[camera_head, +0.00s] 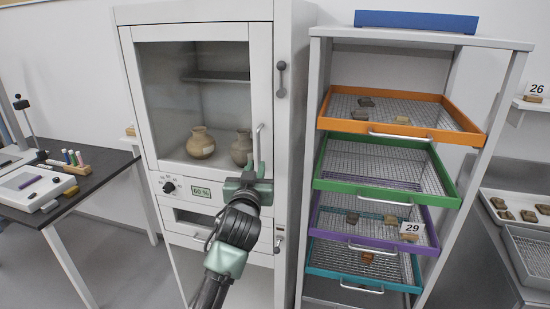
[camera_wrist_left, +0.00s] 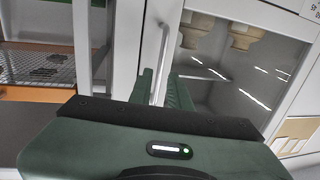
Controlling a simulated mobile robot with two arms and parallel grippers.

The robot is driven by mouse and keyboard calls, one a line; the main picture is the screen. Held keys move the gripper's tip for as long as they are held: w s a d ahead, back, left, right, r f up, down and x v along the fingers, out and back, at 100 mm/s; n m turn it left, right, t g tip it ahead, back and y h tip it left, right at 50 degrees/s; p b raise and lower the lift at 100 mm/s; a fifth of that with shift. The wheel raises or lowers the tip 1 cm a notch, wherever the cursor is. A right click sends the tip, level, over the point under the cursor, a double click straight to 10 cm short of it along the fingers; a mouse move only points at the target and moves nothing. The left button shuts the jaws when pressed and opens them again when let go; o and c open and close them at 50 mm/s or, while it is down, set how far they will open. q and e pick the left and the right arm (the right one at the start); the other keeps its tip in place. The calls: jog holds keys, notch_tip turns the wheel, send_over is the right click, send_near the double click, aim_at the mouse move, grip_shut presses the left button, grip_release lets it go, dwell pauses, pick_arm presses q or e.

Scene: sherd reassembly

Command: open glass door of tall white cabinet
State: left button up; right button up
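The tall white cabinet (camera_head: 296,150) stands left of centre in the head view. Its glass door (camera_head: 262,85) looks closed, with a white frame around a clear pane. The upright bar handle (camera_head: 257,143) is at the door's lower right; it also shows in the left wrist view (camera_wrist_left: 162,50). My left gripper (camera_head: 256,168) is at this handle. In the wrist view its two green fingers (camera_wrist_left: 160,85) stand close together on either side of the bar, apparently shut on it. The exact finger contact is partly hidden. My right gripper is not in view.
Two clay pots (camera_head: 200,143) stand behind the glass. A dark latch (camera_head: 281,80) is right of the door; a knob (camera_head: 168,187) and display (camera_head: 201,192) are below. An open rack with coloured trays (camera_head: 470,130) stands close right. A dark table (camera_head: 85,180) is left.

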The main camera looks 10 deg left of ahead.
aim_at(259, 154)
pick_arm(q)
jog(key=w, duration=0.2)
jog(key=w+a+p, duration=0.1)
jog(key=w, duration=0.5)
jog(key=shift+a+r, duration=0.2)
jog(key=shift+r, duration=0.15)
grip_shut()
dwell(1.1)
